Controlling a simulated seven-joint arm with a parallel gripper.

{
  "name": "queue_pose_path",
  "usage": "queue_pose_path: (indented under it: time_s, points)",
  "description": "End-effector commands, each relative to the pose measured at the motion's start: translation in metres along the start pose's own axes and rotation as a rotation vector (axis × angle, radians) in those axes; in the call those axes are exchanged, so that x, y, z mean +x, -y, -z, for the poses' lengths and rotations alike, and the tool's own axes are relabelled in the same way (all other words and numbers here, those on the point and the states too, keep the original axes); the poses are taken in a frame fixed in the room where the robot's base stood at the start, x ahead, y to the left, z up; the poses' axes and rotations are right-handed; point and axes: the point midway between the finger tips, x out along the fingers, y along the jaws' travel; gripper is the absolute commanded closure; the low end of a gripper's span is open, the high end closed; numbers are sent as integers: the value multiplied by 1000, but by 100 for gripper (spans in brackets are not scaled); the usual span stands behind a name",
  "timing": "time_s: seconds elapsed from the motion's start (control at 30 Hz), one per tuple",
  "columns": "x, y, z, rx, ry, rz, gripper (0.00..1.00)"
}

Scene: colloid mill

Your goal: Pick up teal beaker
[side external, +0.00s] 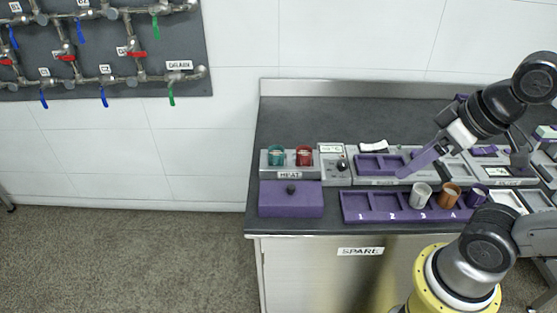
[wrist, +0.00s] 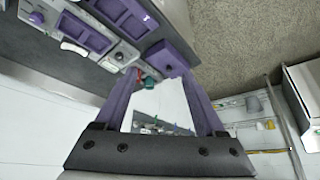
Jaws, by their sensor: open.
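The teal beaker (side external: 276,155) stands upright at the left of the heating block labelled HEAT (side external: 290,174), beside a red beaker (side external: 304,156). In the wrist view, the teal beaker (wrist: 150,83) shows small and far off between my fingers, close to the red one (wrist: 140,76). My gripper (side external: 404,174) has purple fingers and is well to the right of the teal beaker, over the purple tray on the back unit. In the wrist view my gripper (wrist: 160,78) is open, with nothing between its fingers.
A purple box with a black knob (side external: 291,200) sits in front of the heating block. A numbered purple rack (side external: 377,216) lies to its right, with a grey cup (side external: 421,195) and a brown cup (side external: 450,195). The dark counter (side external: 300,110) behind is mostly clear.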

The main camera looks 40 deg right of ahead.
Motion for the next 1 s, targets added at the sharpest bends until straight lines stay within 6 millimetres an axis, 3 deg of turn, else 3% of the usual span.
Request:
queue_pose_path:
  time_s: [0.4, 0.53, 0.57, 0.83, 1.0]
  points:
    - [0, 0, 0, -1, 0, 0, 28]
    - [0, 0, 0, -1, 0, 0, 7]
    - [0, 0, 0, -1, 0, 0, 6]
    - [0, 0, 0, -7, 0, 0, 6]
    - [-7, 0, 3, -114, 7, 0, 6]
